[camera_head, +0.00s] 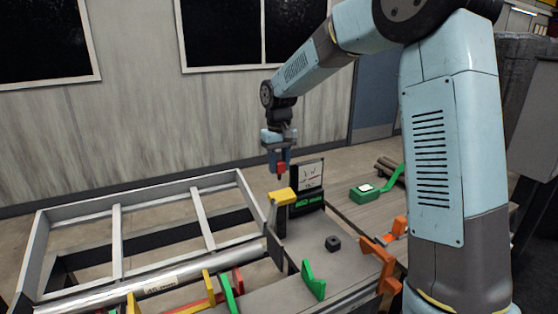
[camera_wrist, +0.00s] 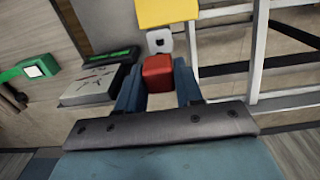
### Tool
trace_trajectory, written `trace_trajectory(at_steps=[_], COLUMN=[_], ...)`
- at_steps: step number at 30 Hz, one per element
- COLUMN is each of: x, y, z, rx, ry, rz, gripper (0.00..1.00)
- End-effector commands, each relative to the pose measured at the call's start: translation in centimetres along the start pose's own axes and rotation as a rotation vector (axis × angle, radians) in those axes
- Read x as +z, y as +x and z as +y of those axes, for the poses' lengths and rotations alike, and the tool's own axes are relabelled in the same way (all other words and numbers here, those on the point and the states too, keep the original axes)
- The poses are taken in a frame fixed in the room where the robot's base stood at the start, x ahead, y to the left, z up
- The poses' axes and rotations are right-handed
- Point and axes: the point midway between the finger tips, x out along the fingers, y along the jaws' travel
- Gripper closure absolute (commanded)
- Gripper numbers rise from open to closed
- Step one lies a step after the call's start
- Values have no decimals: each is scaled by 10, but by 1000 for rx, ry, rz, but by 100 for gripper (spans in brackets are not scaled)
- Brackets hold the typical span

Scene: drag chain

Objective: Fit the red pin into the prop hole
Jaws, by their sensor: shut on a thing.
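My gripper (camera_head: 278,162) hangs from the arm above the bench. It is shut on the red pin (camera_head: 281,168), which shows as a red block (camera_wrist: 157,74) between the two blue fingers in the wrist view. A yellow block on a dark post, perhaps the prop (camera_head: 284,196), stands just below the gripper. The wrist view shows its yellow top (camera_wrist: 168,12) ahead of the pin. A light grey piece with a dark hole (camera_wrist: 159,41) lies between the yellow part and the pin in that view. I cannot tell whether the pin touches it.
A metal frame (camera_head: 115,210) stands at left. A small panel (camera_head: 309,178) is beside the yellow block. A green box (camera_head: 365,192), a black block (camera_head: 333,243), a green bracket (camera_head: 313,280) and an orange bracket (camera_head: 380,258) are on the bench.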

Motion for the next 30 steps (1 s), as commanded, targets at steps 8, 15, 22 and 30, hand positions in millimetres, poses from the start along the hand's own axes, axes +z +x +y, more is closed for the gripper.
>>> trace_trajectory(at_steps=[8,15,22,30], x=[0,0,0,0], y=[22,32,32,32], z=[0,0,0,0], rx=[0,-1,-1,-1], ry=[0,0,0,0], rz=[-2,-1,0,0], gripper=[100,100,100,100])
